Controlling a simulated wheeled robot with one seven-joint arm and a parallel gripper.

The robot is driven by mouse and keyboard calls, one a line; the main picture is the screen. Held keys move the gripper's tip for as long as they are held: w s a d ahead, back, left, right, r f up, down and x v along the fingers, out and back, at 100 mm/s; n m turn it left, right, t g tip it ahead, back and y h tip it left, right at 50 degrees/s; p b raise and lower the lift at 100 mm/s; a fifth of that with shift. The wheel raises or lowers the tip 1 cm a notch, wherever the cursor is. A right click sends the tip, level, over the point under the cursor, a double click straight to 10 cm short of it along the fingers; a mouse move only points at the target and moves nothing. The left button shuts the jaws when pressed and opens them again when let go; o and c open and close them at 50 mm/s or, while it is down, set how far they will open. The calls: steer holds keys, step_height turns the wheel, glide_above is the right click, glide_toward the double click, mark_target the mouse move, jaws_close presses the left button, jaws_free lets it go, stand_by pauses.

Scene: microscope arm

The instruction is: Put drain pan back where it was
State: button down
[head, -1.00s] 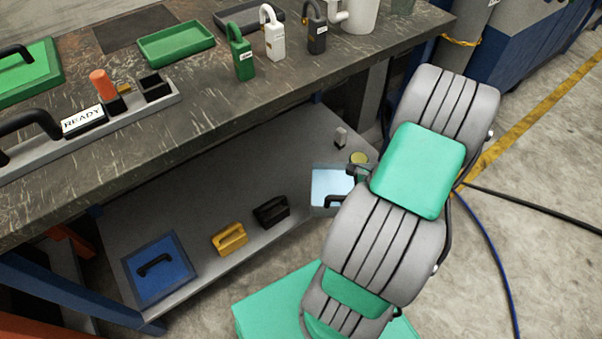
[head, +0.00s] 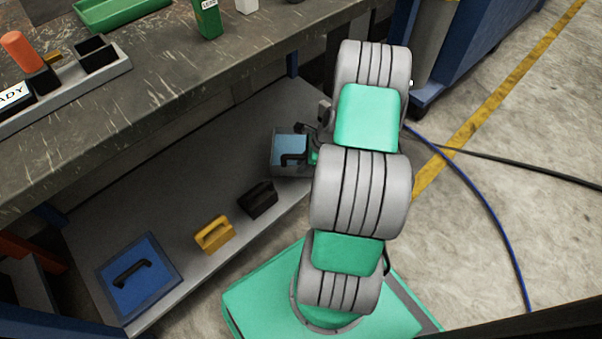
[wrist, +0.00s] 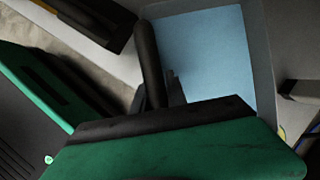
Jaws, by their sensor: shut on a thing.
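The drain pan appears to be the grey open pan with a light blue inside (head: 290,143) and a black handle, over the right part of the lower shelf. In the wrist view the pan (wrist: 212,60) fills the upper middle, with its black handle (wrist: 149,60) at its left side. My gripper (head: 306,158) is at the handle and shut on it; my arm covers its right side. In the wrist view my gripper (wrist: 160,98) is mostly hidden behind its green and black body. I cannot tell whether the pan touches the shelf.
A black handled block (head: 258,199), a yellow one (head: 214,234) and a blue panel with a handle (head: 140,275) line the lower shelf (head: 175,175). A small grey block (head: 325,109) stands behind the pan. The worktop (head: 150,80) overhangs the shelf.

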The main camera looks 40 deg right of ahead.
steer(key=f+b, duration=0.1)
steer(key=f, duration=0.1)
steer(key=w+f+b, duration=0.1)
steer(key=f+b, duration=0.1)
steer(key=shift+f, duration=0.1)
steer(key=shift+s+r, duration=0.1)
steer(key=shift+r, duration=0.1)
steer(key=shift+f, duration=0.15)
steer(key=c, duration=1.3)
jaws_free()
steer(key=shift+c, duration=0.2)
steer(key=p+v, duration=0.6)
steer(key=v, duration=0.6)
steer(key=shift+p, duration=0.3)
steer(key=shift+a, duration=0.15)
